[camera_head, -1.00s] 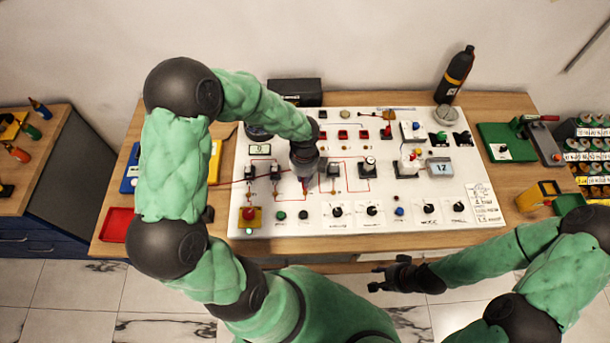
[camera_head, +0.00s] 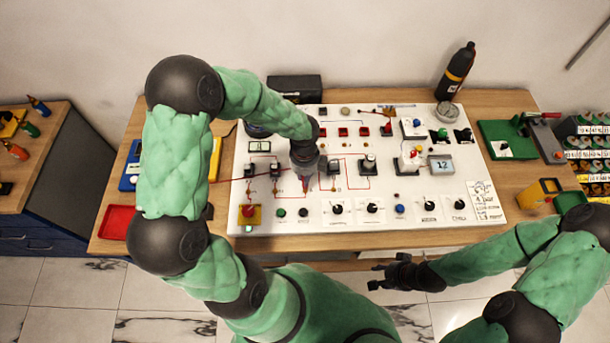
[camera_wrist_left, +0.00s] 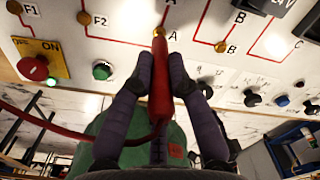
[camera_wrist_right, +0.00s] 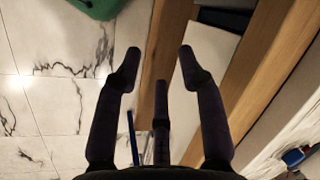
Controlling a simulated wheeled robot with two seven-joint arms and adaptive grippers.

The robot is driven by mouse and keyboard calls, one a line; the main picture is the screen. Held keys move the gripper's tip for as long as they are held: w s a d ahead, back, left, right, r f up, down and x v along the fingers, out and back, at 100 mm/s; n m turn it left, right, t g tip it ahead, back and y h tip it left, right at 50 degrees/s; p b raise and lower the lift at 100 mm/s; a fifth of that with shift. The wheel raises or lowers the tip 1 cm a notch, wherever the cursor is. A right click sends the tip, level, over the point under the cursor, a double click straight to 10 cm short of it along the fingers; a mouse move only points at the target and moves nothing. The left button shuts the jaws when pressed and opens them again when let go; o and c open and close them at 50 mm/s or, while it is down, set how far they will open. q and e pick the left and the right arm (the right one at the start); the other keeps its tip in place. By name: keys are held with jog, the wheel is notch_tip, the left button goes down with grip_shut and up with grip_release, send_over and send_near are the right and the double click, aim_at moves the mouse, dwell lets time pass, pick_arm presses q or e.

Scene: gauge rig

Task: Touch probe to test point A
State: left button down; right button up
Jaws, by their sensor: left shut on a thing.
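My left gripper (camera_wrist_left: 160,75) is shut on the red probe (camera_wrist_left: 160,95); a red cable trails from its lower end. In the left wrist view the probe's tip lies over the brass test point A (camera_wrist_left: 159,32), next to the printed letter A. I cannot tell for sure whether tip and point touch. In the head view my left gripper (camera_head: 306,178) is over the left half of the white panel (camera_head: 330,221), and the arm hides part of it. My right gripper (camera_head: 377,276) is open and empty in front of the table; its fingers are apart in the right wrist view (camera_wrist_right: 158,65).
Test point B (camera_wrist_left: 221,46) lies right of A. The F2 point (camera_wrist_left: 82,18) and a green button (camera_wrist_left: 102,70) are to the left. Switches and knobs crowd the panel. A black bottle (camera_head: 456,72) stands behind it, and a red tray (camera_head: 117,222) lies at the table's left.

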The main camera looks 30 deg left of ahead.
pick_arm(q)
jog(key=shift+r, duration=0.1)
notch_tip(320, 180, up, 8)
jog(key=p, duration=0.7)
dwell(0.3)
